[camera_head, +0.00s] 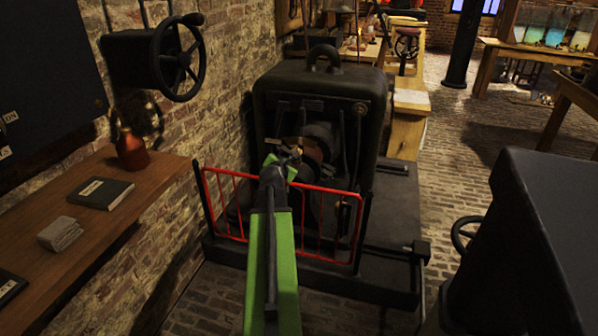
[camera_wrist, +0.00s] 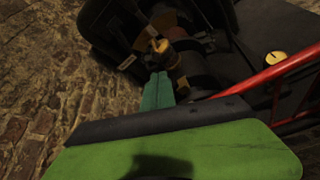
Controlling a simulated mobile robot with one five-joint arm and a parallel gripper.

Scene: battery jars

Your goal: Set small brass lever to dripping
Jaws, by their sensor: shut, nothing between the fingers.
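A small brass piece (camera_wrist: 159,46), which looks like the small brass lever, sits inside the open front of a dark machine in the wrist view. It shows only as a small bright spot (camera_head: 297,151) in the head view, so its setting cannot be read. My gripper (camera_wrist: 159,78) is shut and empty, with its green tip just short of the brass piece. In the head view my gripper (camera_head: 283,168) reaches over the red rail toward the machine. I cannot tell whether it touches the brass piece. My arm hides part of the machine's lower front.
A red guard rail (camera_head: 333,191) stands across the machine's front (camera_head: 262,95). A round yellow disc (camera_wrist: 276,63) lies right of the brass piece. A wooden shelf (camera_head: 150,205) with a book (camera_head: 101,193) and red bottle (camera_head: 131,152) is left. A dark cabinet (camera_head: 530,245) stands right.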

